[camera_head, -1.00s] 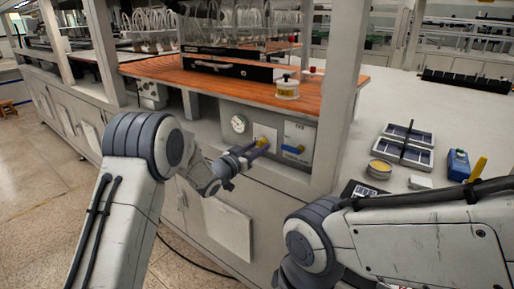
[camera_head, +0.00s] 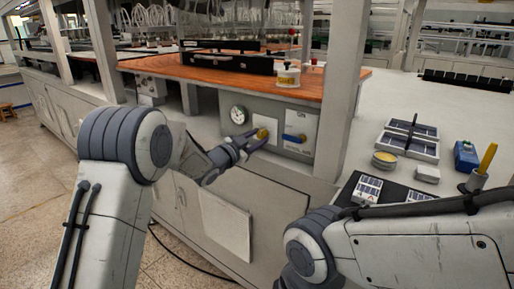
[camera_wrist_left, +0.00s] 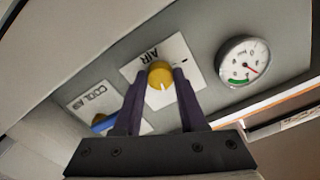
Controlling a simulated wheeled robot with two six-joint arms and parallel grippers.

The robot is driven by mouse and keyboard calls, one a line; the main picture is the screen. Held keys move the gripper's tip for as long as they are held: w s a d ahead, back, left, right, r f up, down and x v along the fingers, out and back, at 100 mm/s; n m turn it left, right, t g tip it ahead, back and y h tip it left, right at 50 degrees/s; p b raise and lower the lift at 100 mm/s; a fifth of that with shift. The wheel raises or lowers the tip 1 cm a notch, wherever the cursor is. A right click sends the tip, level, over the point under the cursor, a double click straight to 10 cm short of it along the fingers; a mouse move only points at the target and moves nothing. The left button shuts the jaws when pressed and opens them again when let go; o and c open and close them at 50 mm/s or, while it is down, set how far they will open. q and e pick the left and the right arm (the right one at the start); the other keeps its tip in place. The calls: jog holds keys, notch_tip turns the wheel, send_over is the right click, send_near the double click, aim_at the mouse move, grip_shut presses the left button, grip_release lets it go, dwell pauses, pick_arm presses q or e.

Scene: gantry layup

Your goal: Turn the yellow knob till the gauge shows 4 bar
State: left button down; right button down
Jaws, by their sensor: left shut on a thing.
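The yellow knob (camera_head: 262,134) sits on a white plate marked AIR on the grey panel. It also shows in the left wrist view (camera_wrist_left: 160,75), with a white mark at its lower edge. My left gripper (camera_head: 250,140) is shut on the knob, one finger on each side; it also shows in the left wrist view (camera_wrist_left: 160,88). The round gauge (camera_head: 238,115) is beside the knob and shows larger in the left wrist view (camera_wrist_left: 243,61). It has a white face, a green arc and a red needle; its numbers are too small to read surely. My right gripper is outside the views.
A blue handle (camera_head: 293,138) on a COOL AIR plate is right of the knob. The wooden bench top (camera_head: 225,82) overhangs the panel. A white post (camera_head: 341,90) stands to the right. A grey divided tray (camera_head: 408,145) lies on the right-hand table.

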pick_arm(q)
jog(key=m+b, duration=0.4)
jog(key=shift+f, duration=0.2)
jog(key=shift+r+m+b, duration=0.15)
jog(key=shift+m+b, duration=1.05)
jog(key=shift+c, duration=2.3)
grip_release()
jog(key=shift+s+a+r, duration=0.1)
jog(key=v, duration=1)
jog(key=shift+s, duration=0.15)
